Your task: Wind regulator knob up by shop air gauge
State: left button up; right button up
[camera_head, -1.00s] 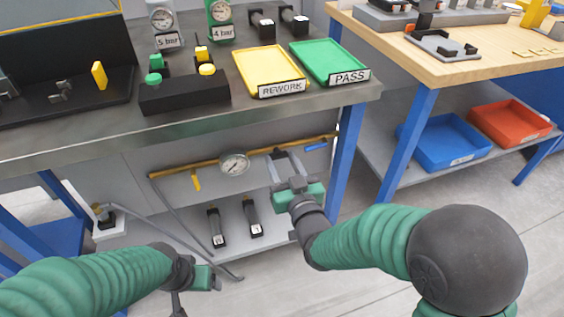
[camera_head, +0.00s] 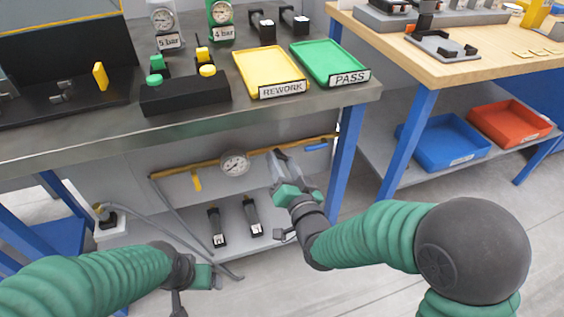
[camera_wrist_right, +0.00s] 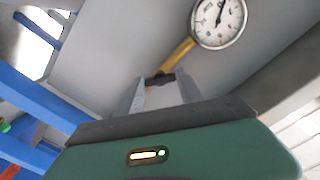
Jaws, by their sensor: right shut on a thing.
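The shop air gauge (camera_head: 235,163) is a round white dial on the yellow pipe under the grey bench. In the right wrist view the gauge (camera_wrist_right: 219,21) shows at top right, its dark needle pointing roughly up. The dark regulator knob (camera_wrist_right: 160,79) sits on the yellow pipe beside the gauge, between my right fingertips. My right gripper (camera_head: 279,157) is shut on it, and its fingers hide most of the knob in the head view. My left gripper (camera_head: 203,277) hangs low at the lower left, away from the pipe; its fingers are not clear.
The yellow pipe (camera_head: 207,165) also carries a yellow lever (camera_head: 196,181) and a blue lever (camera_head: 316,147). Two black items (camera_head: 216,226) lie on the lower shelf. A blue bench leg (camera_head: 344,160) stands right of my right gripper. A grey hose (camera_head: 178,210) hangs at left.

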jog(key=m, duration=0.3)
jog(key=m+p, duration=0.1)
jog(key=m, duration=0.2)
jog(key=shift+d+m, duration=0.1)
jog(key=shift+m, duration=0.2)
jog(key=m+p, duration=0.2)
jog(key=m, duration=0.3)
jog(key=m+p, duration=0.2)
jog(key=m, duration=0.2)
jog(key=m+p, duration=0.2)
jog(key=m, duration=0.1)
jog(key=shift+m, duration=0.4)
jog(key=shift+s+f+m+p, duration=0.15)
jog(key=shift+m+p, duration=0.6)
jog(key=shift+m, duration=0.6)
jog(key=shift+w+f+m+p, duration=0.15)
jog(key=shift+m+p, duration=0.6)
jog(key=shift+m, duration=0.6)
jog(key=shift+s, duration=0.15)
